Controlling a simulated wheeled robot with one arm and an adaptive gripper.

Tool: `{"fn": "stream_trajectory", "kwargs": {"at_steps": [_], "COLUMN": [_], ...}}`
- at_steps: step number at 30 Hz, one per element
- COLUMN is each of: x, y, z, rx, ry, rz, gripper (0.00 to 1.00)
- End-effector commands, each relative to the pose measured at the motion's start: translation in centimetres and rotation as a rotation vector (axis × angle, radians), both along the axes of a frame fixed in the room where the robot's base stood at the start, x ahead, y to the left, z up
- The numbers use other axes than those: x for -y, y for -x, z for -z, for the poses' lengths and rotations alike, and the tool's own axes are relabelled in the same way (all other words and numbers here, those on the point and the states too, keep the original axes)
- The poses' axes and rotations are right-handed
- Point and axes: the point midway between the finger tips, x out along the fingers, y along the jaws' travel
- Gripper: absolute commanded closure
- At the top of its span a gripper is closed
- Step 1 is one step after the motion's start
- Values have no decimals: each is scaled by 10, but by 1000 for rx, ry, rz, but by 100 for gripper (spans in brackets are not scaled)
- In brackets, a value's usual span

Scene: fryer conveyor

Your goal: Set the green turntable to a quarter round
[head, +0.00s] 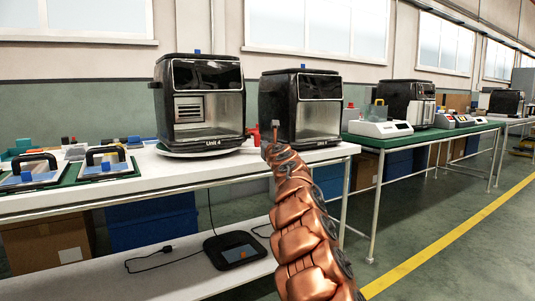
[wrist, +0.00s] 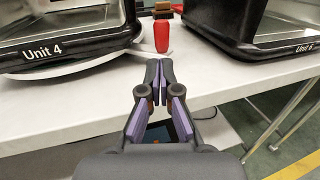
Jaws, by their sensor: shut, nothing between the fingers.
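A pale round turntable (head: 206,150) lies under the black oven marked Unit 4 (head: 198,100) on the white bench. In the wrist view the turntable's rim (wrist: 75,66) curves out at the left beneath Unit 4 (wrist: 50,35). My gripper (wrist: 159,64) is shut and empty, over the bench's front part, to the right of the turntable and apart from it. In the head view my gripper (head: 275,130) is small and partly lost against the second oven.
A red bottle (wrist: 161,36) stands just beyond my fingertips, between Unit 4 and the second oven (wrist: 270,30). Trays with black handles (head: 107,163) lie at the bench's left. A black pad (head: 235,250) sits on the lower shelf.

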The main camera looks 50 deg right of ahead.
Motion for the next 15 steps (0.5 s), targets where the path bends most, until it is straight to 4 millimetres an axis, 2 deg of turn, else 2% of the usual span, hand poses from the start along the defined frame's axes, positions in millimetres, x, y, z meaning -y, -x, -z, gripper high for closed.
{"fn": "stream_trajectory", "kwargs": {"at_steps": [15], "x": [-17], "y": [24], "z": [3], "rx": [-2], "ry": [1], "rz": [2], "gripper": [100]}}
